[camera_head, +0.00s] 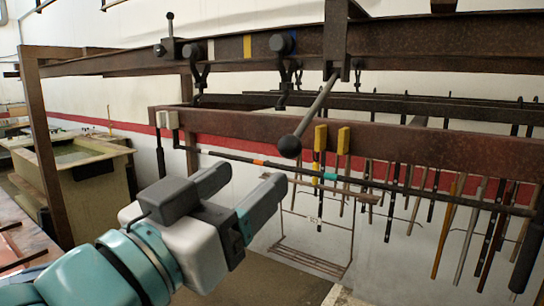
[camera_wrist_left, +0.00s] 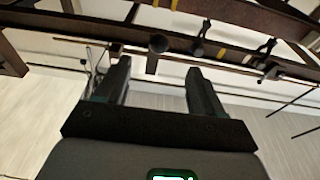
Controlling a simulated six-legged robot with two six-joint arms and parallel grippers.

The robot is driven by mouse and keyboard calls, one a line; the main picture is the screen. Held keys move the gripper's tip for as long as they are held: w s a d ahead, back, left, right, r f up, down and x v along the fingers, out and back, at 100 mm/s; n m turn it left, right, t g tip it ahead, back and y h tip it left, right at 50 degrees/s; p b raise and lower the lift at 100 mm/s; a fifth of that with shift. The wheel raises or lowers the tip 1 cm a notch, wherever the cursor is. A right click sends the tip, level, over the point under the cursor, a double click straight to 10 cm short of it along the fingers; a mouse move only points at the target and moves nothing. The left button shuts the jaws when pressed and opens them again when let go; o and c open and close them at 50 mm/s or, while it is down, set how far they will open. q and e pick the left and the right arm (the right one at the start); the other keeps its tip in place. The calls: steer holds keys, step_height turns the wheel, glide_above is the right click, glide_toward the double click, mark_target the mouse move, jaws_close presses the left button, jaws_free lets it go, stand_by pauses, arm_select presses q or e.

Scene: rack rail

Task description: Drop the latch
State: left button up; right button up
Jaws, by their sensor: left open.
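A grey lever rod with a black ball knob (camera_head: 290,146) hangs slanting down and left from a rusty bracket (camera_head: 337,45) on the upper rail. It looks like the latch, though I cannot be sure. A dark round knob (camera_wrist_left: 158,43) shows beyond my fingertips in the left wrist view. My left gripper (camera_head: 248,182) is open and empty, below and left of the ball knob and apart from it. Both its fingers also show in the left wrist view (camera_wrist_left: 158,75) with nothing between them. My right gripper is in neither view.
The rusty upper rail (camera_head: 420,45) carries dark hooks and a small upright lever (camera_head: 170,35). A lower rusty beam (camera_head: 420,145) has yellow blocks (camera_head: 344,140). A dark bar with coloured bands (camera_head: 400,190) and many hanging rods lie right. A tank (camera_head: 75,175) stands left.

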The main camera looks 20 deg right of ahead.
mark_target(282, 151)
arm_select(q)
steer(key=x, duration=0.5)
steer(key=shift+s+d, duration=0.25)
steer(key=shift+d, duration=0.05)
steer(key=p+x, duration=0.1)
steer(key=x, duration=0.1)
steer(key=p+x, duration=0.1)
steer(key=x, duration=0.1)
steer(key=shift+w+r, duration=0.1)
steer(key=shift+w, duration=0.45)
steer(key=shift+d+r+p, duration=0.1)
steer(key=shift+d+p, duration=0.2)
steer(key=shift+d, duration=0.25)
steer(key=shift+w+a, duration=0.15)
steer(key=shift+w, duration=0.15)
steer(key=shift+s, duration=0.1)
steer(key=c, duration=0.9)
